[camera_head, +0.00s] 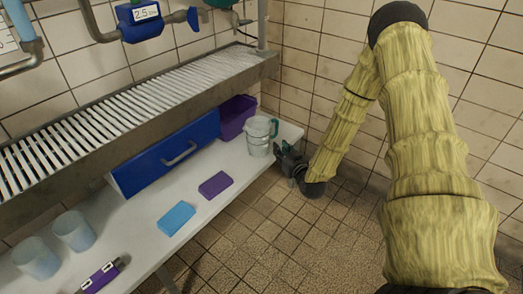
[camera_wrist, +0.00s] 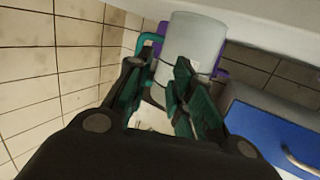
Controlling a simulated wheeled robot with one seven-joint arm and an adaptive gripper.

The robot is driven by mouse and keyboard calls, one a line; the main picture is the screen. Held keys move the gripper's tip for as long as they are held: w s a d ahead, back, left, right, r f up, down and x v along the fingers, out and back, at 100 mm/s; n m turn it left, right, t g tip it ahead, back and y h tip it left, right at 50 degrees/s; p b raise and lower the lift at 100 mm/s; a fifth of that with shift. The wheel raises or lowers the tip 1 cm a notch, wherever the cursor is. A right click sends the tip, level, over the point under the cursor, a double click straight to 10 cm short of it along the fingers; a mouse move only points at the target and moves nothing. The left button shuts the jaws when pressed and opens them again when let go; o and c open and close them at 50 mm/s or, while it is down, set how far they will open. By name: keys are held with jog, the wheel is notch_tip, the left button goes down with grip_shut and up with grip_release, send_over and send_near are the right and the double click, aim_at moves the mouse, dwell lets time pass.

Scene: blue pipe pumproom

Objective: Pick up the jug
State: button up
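The jug (camera_head: 258,138) is a clear, pale vessel with a teal handle. It stands upright at the right end of the white table (camera_head: 142,213), with its handle towards my gripper. My gripper (camera_head: 284,152) is just right of the jug, low beside the handle. In the wrist view the jug (camera_wrist: 192,42) is beyond my open fingers (camera_wrist: 163,66), its handle at its left near the left fingertip. The right finger overlaps part of the jug there. I cannot tell whether either finger touches it.
A purple bin (camera_head: 236,117) stands behind the jug, and a blue case (camera_head: 170,158) stands beside the bin. A purple block (camera_head: 215,185), a blue block (camera_head: 177,218) and two cups (camera_head: 73,231) share the table. A slatted metal shelf (camera_head: 130,108) overhangs its back.

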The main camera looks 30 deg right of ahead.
aim_at(277, 129)
jog(key=shift+t+h, duration=0.5)
jog(key=shift+t, duration=0.2)
jog(key=w+d+b, duration=0.1)
jog(key=w+b, duration=0.1)
jog(key=w, duration=0.1)
jog(key=w+d+b, duration=0.2)
jog(key=w, duration=0.2)
jog(key=w+d+b, duration=0.2)
jog(key=w, duration=0.2)
jog(key=shift+w+r, duration=0.2)
jog(key=shift+w, duration=0.25)
jog(key=shift+c, duration=0.5)
grip_shut()
